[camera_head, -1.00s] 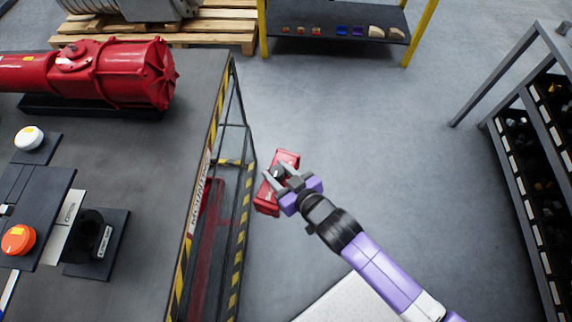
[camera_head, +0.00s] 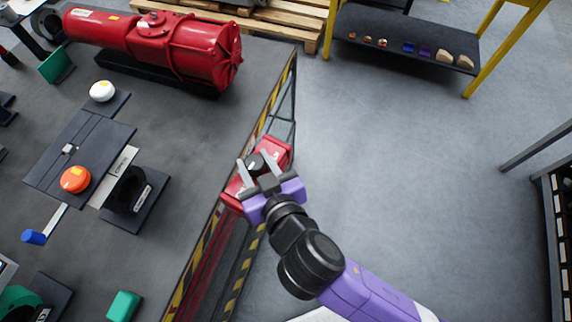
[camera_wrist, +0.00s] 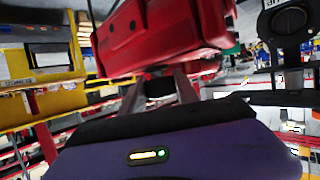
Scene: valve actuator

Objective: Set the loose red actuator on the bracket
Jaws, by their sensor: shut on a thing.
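The loose red actuator (camera_head: 278,150) is a red box-shaped body with a dark round part between my fingers. My gripper (camera_head: 254,162) is shut on it, and it appears over the table's striped right edge. In the wrist view the red actuator (camera_wrist: 165,35) fills the top middle, just beyond my fingers (camera_wrist: 158,88). A black bracket-like mount (camera_head: 128,196) on a dark base plate stands on the table, left of my gripper and apart from it. A black mount with a round opening (camera_wrist: 288,20) also shows at the upper right of the wrist view. The grip contact is partly hidden.
A large red cylinder actuator (camera_head: 190,48) lies at the table's back. An orange knob (camera_head: 75,179), a white knob (camera_head: 102,91) and a green block (camera_head: 123,306) are on the table (camera_head: 200,130). A yellow-framed shelf (camera_head: 405,45) stands behind.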

